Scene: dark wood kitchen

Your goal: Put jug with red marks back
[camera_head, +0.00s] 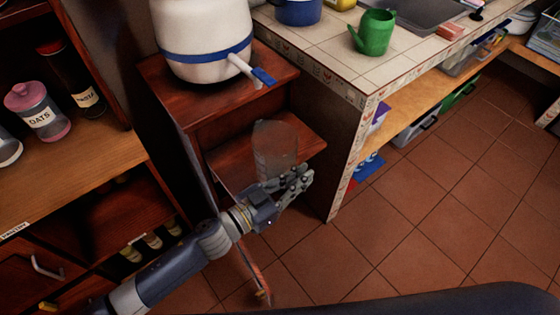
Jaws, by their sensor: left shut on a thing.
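A clear, see-through jug (274,148) is upright in the camera_head view, in front of the wooden shelf of a small open cabinet. Its marks are too faint to make out in colour. My left gripper (298,184) is shut on the jug at its lower part, and its fingers hide the jug's bottom. I cannot tell if the jug touches the shelf (231,160). My right gripper is not in view.
The cabinet's door (256,278) stands open below my left arm. A white water container (203,35) with a blue band stands on the cabinet top. The tiled floor (410,240) is clear.

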